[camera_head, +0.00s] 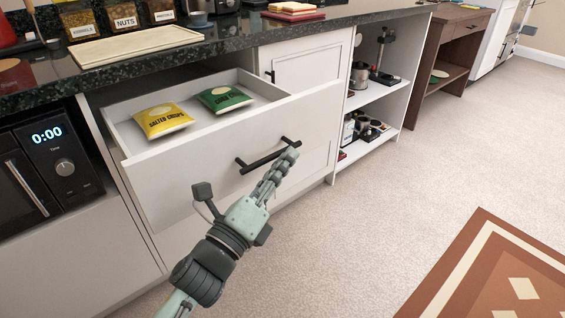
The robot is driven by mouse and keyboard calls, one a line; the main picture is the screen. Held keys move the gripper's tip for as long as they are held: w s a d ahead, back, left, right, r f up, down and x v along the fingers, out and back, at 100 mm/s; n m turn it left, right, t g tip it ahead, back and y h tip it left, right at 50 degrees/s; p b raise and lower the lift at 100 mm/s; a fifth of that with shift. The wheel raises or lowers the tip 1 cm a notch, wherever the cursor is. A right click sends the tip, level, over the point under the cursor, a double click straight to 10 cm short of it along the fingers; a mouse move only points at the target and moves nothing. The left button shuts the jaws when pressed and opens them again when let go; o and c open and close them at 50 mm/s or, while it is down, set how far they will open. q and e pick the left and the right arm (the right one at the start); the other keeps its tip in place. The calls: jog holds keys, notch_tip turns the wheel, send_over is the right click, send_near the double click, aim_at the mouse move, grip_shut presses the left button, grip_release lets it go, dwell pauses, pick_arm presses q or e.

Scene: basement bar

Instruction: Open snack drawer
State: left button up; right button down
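The snack drawer (215,158) in the white cabinet is pulled out, and its inside shows. A yellow bag of salted chips (162,120) and a green bag of corn chips (224,98) lie in it. The drawer front has a black bar handle (256,160). My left gripper (288,158) is at the right part of this handle, with its fingers overlapping the bar in the picture. The fingers look close together, but I cannot tell whether they grip the bar. My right gripper is not in view.
A dark stone counter (230,42) with jars and a cream tray (138,46) runs above the drawer. A black microwave (48,160) is at the left. Open white shelves (375,95) stand right of the cabinet. The carpet (400,190) is clear up to a patterned rug (490,275).

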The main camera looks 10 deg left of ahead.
pick_arm(q)
grip_shut()
jog(key=shift+c, duration=1.4)
grip_release()
jog(key=o, duration=0.4)
jog(key=shift+s+f, duration=0.1)
jog(key=b+v, duration=0.3)
jog(key=v, duration=0.5)
jog(key=shift+s+a+b, duration=0.15)
jog(key=shift+s+b, duration=0.2)
jog(key=shift+b, duration=0.05)
